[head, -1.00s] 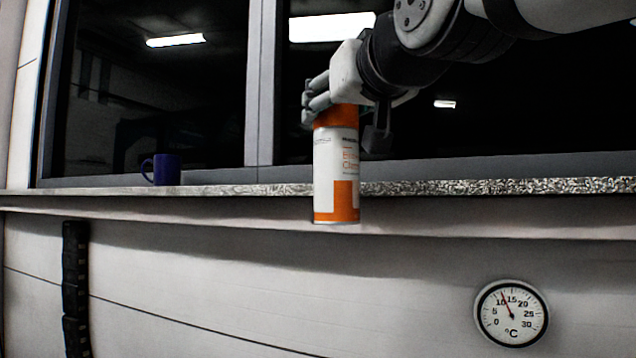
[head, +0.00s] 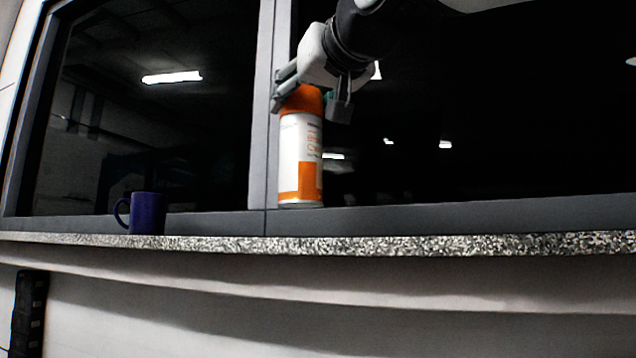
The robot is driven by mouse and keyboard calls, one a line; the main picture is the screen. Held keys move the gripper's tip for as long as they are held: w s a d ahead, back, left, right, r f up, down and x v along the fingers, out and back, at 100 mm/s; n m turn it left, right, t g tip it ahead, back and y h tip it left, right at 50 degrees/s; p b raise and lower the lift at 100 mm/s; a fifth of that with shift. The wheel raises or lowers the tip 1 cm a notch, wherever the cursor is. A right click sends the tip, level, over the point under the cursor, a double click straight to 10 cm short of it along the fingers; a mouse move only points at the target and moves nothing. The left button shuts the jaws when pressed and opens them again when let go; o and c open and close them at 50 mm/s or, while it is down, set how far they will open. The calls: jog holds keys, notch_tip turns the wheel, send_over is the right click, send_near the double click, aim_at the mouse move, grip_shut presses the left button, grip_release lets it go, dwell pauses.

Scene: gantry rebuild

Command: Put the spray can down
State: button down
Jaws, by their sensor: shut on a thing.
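The spray can (head: 300,160) is white and orange with an orange cap. It is upright in front of the dark window, and its base shows above the speckled stone sill (head: 400,246). My gripper (head: 308,98) is shut on the top of the can, around the cap. The can's base looks apart from the sill in the picture. How far the can is from the window frame I cannot tell.
A dark blue mug (head: 147,213) stands on the sill to the left, its handle to the left. The sill is clear right of the mug. The window frame (head: 268,110) rises behind the can. A black strip-like object (head: 29,312) is on the wall below, at left.

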aim_at(301, 147)
jog(key=w+f, duration=0.4)
jog(key=w, duration=0.3)
jog(key=shift+w+d, duration=0.15)
jog(key=shift+w, duration=0.2)
jog(key=shift+f, duration=0.15)
jog(key=c, duration=0.6)
grip_release()
jog(key=shift+f, duration=0.1)
jog(key=shift+c, duration=0.2)
jog(key=b+v, duration=0.2)
jog(key=v, duration=1)
